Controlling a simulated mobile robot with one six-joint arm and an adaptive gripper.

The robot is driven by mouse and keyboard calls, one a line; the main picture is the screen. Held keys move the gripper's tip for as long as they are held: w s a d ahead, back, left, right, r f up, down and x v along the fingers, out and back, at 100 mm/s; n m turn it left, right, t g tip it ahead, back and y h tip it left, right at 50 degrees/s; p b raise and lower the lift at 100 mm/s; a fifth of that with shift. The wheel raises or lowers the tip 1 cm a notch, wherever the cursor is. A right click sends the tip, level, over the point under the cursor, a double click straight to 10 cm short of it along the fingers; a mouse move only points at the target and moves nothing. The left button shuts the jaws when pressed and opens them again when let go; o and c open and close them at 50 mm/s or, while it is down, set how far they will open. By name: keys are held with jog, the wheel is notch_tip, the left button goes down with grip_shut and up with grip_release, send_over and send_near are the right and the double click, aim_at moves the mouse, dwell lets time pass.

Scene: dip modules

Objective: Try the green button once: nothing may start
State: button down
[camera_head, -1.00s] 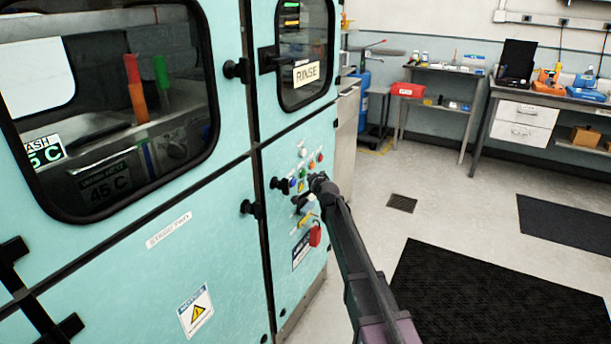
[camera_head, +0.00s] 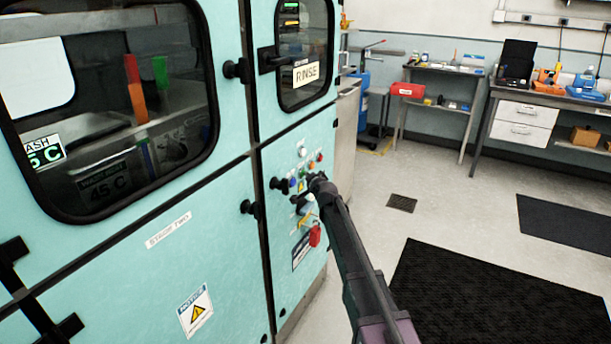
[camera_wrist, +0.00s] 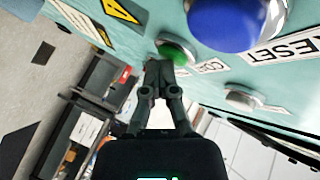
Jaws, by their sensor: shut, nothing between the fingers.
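The green button (camera_wrist: 173,52) sits in a metal ring on the teal machine panel (camera_head: 290,255). In the wrist view my gripper (camera_wrist: 158,66) is shut and empty. Its fingertips are right at the green button's lower edge in the picture; I cannot tell whether they touch it. A large blue button (camera_wrist: 225,20) beside a RESET label is close by, and a pale button (camera_wrist: 240,98) is to the right. In the head view my gripper (camera_head: 316,181) is at the panel's button cluster and partly hides it.
A red padlock-like tag (camera_head: 315,235) and a yellow part (camera_head: 306,220) are below the buttons. Black knobs (camera_head: 279,184) stick out at the left. The washer window (camera_head: 110,110) and the RINSE door (camera_head: 305,45) are shut. Open floor with a black mat (camera_head: 490,300) is to the right.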

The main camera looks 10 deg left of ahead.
jog(key=shift+d, duration=0.1)
jog(key=shift+s+d, duration=0.3)
jog(key=shift+d, duration=0.3)
jog(key=shift+d, duration=0.1)
jog(key=shift+s+d, duration=0.3)
jog(key=shift+d, duration=0.45)
jog(key=shift+s+d, duration=0.25)
jog(key=shift+d, duration=0.55)
jog(key=shift+s+d, duration=0.3)
jog(key=shift+d, duration=0.45)
jog(key=s+d+f+n+g+h, duration=0.2)
jog(key=s+d+f+g, duration=0.3)
jog(key=s+d, duration=0.65)
jog(key=s+d+f+n+g+h, duration=0.2)
jog(key=s+d+f+g+h, duration=0.25)
jog(key=s, duration=1.15)
jog(key=s+d+f+n+g, duration=0.2)
jog(key=s+d+f+g, duration=0.3)
jog(key=s+d, duration=0.7)
notch_tip(320, 180, up, 18)
jog(key=a+p, duration=0.2)
jog(key=p, duration=1.6)
jog(key=shift+s+t, duration=0.35)
jog(key=shift+s, duration=0.1)
